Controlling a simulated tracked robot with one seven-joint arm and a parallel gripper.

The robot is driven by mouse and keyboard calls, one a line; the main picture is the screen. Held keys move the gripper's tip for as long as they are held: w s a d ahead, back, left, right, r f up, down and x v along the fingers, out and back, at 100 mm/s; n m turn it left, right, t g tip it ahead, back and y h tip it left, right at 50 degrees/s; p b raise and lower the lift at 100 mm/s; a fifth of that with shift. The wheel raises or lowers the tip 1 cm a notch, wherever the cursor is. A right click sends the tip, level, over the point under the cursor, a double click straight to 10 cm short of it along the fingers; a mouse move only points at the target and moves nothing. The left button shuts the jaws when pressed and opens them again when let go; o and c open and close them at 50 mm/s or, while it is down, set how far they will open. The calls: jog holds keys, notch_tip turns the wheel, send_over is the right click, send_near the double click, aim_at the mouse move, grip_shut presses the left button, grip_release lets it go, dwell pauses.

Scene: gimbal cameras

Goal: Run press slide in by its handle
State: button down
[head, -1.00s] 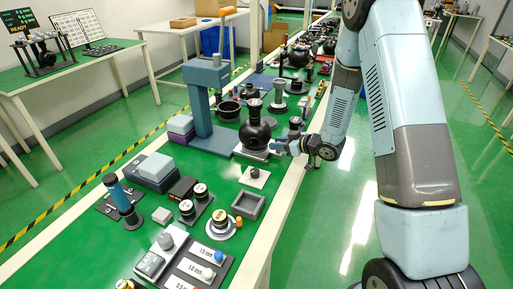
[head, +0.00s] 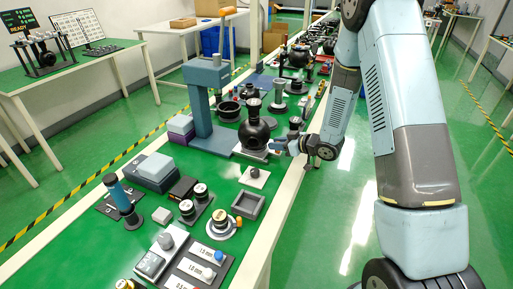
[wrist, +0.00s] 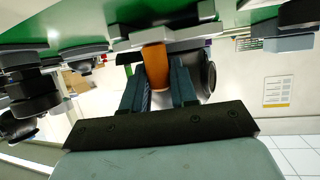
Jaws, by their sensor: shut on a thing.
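The blue-grey press (head: 203,110) stands on the green bench in the head view, its head overhanging to the right. Its slide (head: 251,151), a light plate, sticks out at the right of the press base. A black round camera ball (head: 254,133) sits on the slide, right of the press head. My gripper (head: 277,147) is at the slide's right end, by the bench edge. In the wrist view, the orange handle (wrist: 155,66) is between the two fingers of my gripper (wrist: 158,80), which is shut on it. The handle is hidden in the head view.
A grey tray (head: 247,204) and a white plate with a dark knob (head: 254,177) lie nearer on the bench. Dark bowls and camera parts (head: 229,110) crowd the bench behind.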

jog(key=shift+w+a+r, duration=0.1)
jog(key=shift+w+a, duration=0.4)
jog(key=shift+a, duration=0.55)
jog(key=shift+w+a, duration=0.55)
jog(key=shift+a, duration=0.45)
jog(key=shift+w+a+r, duration=0.1)
jog(key=shift+w+a, duration=0.4)
jog(key=shift+a, duration=0.55)
jog(key=shift+w+a, duration=0.4)
jog(key=shift+a, duration=0.65)
jog(key=shift+w+a, duration=0.35)
jog(key=shift+a, duration=0.75)
jog(key=shift+w+a, duration=0.4)
jog(key=shift+a, duration=0.65)
jog(key=shift+a, duration=0.1)
jog(key=c, duration=1.1)
grip_release()
jog(key=shift+f, duration=0.1)
jog(key=shift+o, duration=0.3)
jog(key=shift+s+a, duration=0.1)
jog(key=shift+s, duration=0.05)
jog(key=shift+f, duration=0.1)
